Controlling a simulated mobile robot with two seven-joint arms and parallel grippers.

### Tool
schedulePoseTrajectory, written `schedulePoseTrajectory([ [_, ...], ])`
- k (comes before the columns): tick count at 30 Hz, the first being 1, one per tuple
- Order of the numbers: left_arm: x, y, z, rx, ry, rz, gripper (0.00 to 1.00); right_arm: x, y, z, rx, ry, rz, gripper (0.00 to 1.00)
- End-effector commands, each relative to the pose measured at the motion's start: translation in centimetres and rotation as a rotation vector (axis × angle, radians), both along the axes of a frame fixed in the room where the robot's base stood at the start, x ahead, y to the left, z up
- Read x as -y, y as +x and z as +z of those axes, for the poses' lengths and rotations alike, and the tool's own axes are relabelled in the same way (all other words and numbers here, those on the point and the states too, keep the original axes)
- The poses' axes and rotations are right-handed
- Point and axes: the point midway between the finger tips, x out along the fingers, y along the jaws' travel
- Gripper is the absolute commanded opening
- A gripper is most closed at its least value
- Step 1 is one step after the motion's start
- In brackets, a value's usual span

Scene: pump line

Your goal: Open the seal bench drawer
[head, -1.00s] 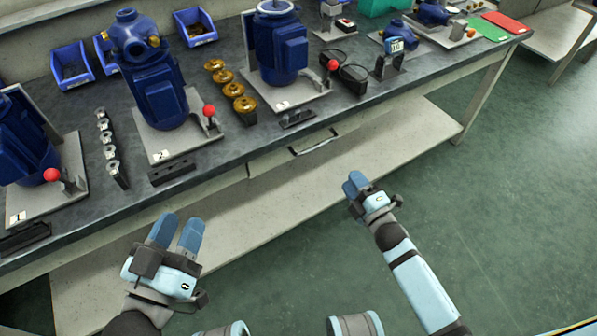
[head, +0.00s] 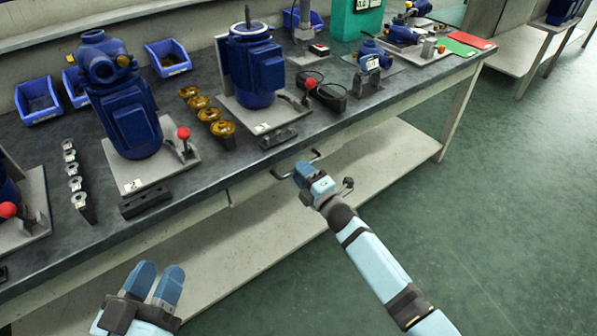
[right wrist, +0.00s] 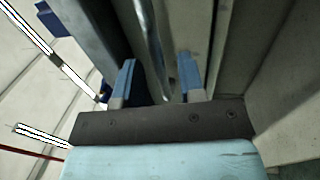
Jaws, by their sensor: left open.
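The seal bench drawer (head: 255,184) is set under the front edge of the dark-topped bench and looks shut. Its metal bar handle (head: 316,155) is partly covered by my right gripper in the head view. My right gripper (head: 302,170) is at the handle. In the right wrist view its two blue fingers (right wrist: 156,80) stand apart, with the handle bar (right wrist: 150,45) running between them. Whether they touch the bar cannot be told. My left gripper (head: 156,283) is open and empty, low in front of the bench, away from the drawer.
The bench top (head: 235,165) holds blue pumps on plates with red-knobbed levers, brass-coloured parts (head: 208,114), blue bins (head: 168,57) and a green box (head: 356,18). A pale lower shelf (head: 390,150) runs beneath. The green floor (head: 480,220) at the right is clear.

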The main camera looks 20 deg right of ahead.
Motion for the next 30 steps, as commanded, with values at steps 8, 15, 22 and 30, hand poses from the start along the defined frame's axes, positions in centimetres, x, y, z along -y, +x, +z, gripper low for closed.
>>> schedulePoseTrajectory([
  [8, 0.1, 0.0, -0.6, -0.02, 0.008, -0.007, 0.43, -0.6, 1.6, 0.3, -0.001, 0.001, 0.0, 0.36],
  [15, 0.1, 0.1, -0.5, -0.016, 0.008, -0.006, 0.43, -0.6, 1.6, 0.3, -0.001, 0.001, 0.0, 0.32],
  [22, 0.0, 0.1, -0.4, -0.013, 0.01, -0.006, 0.43, -0.6, 1.6, 0.3, 0.0, 0.001, 0.0, 0.0],
  [30, 0.0, 0.2, 0.0, -0.008, 0.011, -0.004, 0.43, -0.3, 0.9, 0.4, -0.001, 0.001, 0.0, 0.0],
])
